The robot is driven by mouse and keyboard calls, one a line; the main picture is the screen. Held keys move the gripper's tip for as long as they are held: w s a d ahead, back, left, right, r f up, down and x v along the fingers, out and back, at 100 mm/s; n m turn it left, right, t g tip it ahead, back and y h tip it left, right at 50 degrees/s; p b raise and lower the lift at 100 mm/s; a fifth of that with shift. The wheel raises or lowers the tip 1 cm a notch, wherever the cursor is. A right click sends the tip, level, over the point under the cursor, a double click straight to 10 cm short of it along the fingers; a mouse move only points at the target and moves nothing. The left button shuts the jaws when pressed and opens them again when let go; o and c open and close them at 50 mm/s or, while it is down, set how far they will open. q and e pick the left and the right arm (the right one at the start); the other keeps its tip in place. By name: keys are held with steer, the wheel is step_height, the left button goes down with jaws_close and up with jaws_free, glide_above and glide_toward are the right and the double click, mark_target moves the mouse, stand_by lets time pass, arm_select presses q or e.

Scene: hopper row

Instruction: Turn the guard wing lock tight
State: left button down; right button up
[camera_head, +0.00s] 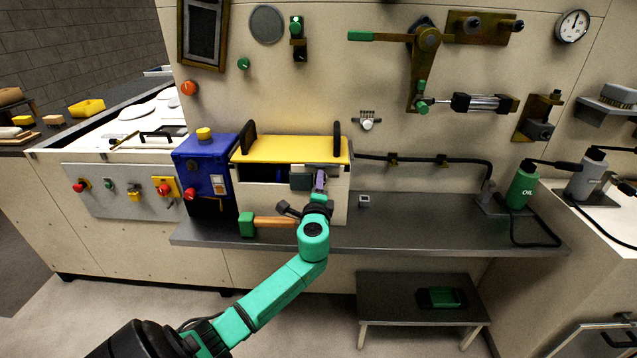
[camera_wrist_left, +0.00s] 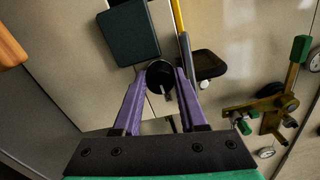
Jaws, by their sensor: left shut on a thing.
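The guard is a yellow cover (camera_head: 290,150) over the cream housing on the steel shelf, with two black upright handles. My left gripper (camera_head: 320,181) is at the right part of the housing front, beside a dark grey-green block (camera_head: 300,180). In the left wrist view its purple fingers (camera_wrist_left: 160,80) are closed about a round black knob (camera_wrist_left: 159,70), which I take to be the wing lock. Its wings and angle are hard to make out. In the head view the lock is hidden by the fingers and wrist. My right gripper is in neither view.
A blue control box (camera_head: 205,170) stands left of the guard. A brown-handled tool with a green end (camera_head: 268,221) lies on the shelf (camera_head: 410,225) beside my wrist. An oil bottle (camera_head: 521,186) stands at right; the shelf between is mostly free.

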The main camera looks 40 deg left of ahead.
arm_select(q)
steer(key=shift+f+m, duration=0.1)
steer(key=shift+m, duration=0.2)
steer(key=shift+c, duration=2.3)
jaws_free()
